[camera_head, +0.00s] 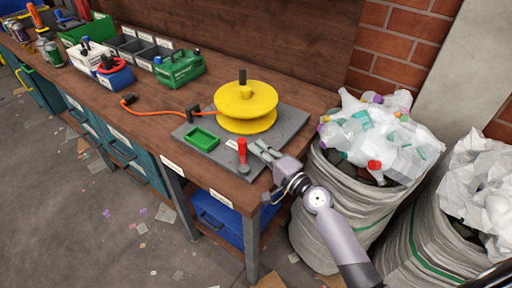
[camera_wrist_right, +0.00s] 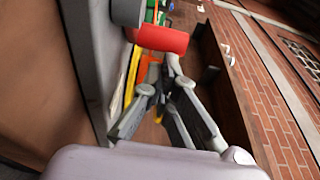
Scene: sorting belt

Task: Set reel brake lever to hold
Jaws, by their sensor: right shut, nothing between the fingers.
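The reel brake lever (camera_head: 242,151) has a red handle and stands upright at the front right of a grey base plate (camera_head: 285,125). In the wrist view its red handle (camera_wrist_right: 163,38) lies just beyond my fingertips, beside a grey round part (camera_wrist_right: 128,11). A yellow reel (camera_head: 246,118) sits on the plate behind the lever. My right gripper (camera_head: 257,147) is shut and empty, close to the right side of the handle; I cannot tell whether it touches. It also shows in the wrist view (camera_wrist_right: 168,70). My left gripper is not in view.
A small green tray (camera_head: 202,139) lies on the plate left of the lever. An orange cable (camera_head: 158,113) runs left along the wooden bench (camera_head: 120,95). A green toolbox (camera_head: 180,68) and grey bins stand behind. Filled sacks (camera_head: 335,215) stand right of the bench.

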